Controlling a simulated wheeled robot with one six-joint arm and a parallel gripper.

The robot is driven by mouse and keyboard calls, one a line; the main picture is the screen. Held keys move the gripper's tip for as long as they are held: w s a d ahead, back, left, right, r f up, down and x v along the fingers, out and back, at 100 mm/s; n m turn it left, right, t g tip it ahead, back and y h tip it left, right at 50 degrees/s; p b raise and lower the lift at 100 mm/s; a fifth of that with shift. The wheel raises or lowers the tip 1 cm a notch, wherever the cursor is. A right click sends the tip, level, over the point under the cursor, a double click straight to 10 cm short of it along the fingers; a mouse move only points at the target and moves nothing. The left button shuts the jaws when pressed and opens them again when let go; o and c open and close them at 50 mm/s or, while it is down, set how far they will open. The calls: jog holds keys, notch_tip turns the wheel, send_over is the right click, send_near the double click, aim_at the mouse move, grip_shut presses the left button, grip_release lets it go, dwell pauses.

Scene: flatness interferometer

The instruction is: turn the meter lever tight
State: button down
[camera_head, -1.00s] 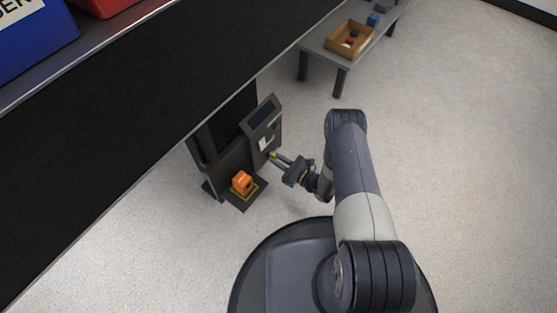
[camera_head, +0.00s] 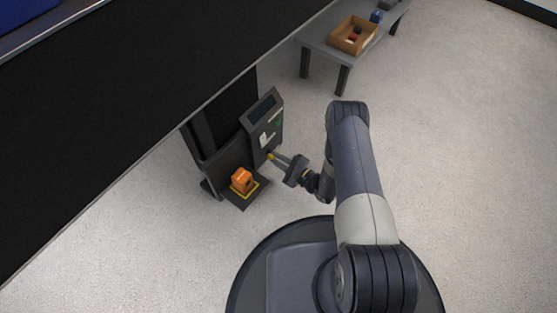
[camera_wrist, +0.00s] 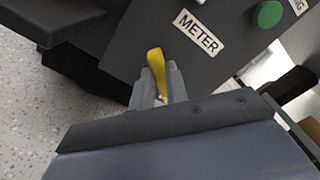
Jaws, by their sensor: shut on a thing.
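The yellow meter lever (camera_wrist: 156,62) sticks out from the dark panel (camera_wrist: 160,25) just below the white METER label (camera_wrist: 199,34) in the wrist view. My gripper (camera_wrist: 160,85) is shut on the lever, with one finger on each side of it. The lever's tip shows beyond the fingers and leans slightly left in that view. In the head view, my gripper (camera_head: 280,162) is at the lower front of the dark instrument (camera_head: 262,125), and the lever is mostly hidden there by the fingers.
A green button (camera_wrist: 267,14) is right of the label. An orange block (camera_head: 241,180) sits on the instrument's yellow-edged base (camera_head: 246,200). A dark bench (camera_head: 130,110) overhangs at left. A low table (camera_head: 315,48) with a wooden tray (camera_head: 333,41) stands behind. Floor at right is clear.

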jog(key=shift+s+a+f+n+b, duration=0.1)
jog(key=shift+f+n+b, duration=0.1)
jog(key=shift+n, duration=1.45)
jog(key=shift+f+n+b, duration=0.1)
jog(key=shift+n+b, duration=0.05)
jog(key=shift+n, duration=1.5)
jog(key=c, duration=1.4)
grip_release()
jog(key=p+v, duration=0.3)
jog(key=v, duration=0.7)
jog(key=shift+s+d, duration=0.25)
jog(key=shift+d, duration=0.1)
jog(key=shift+a, duration=0.1)
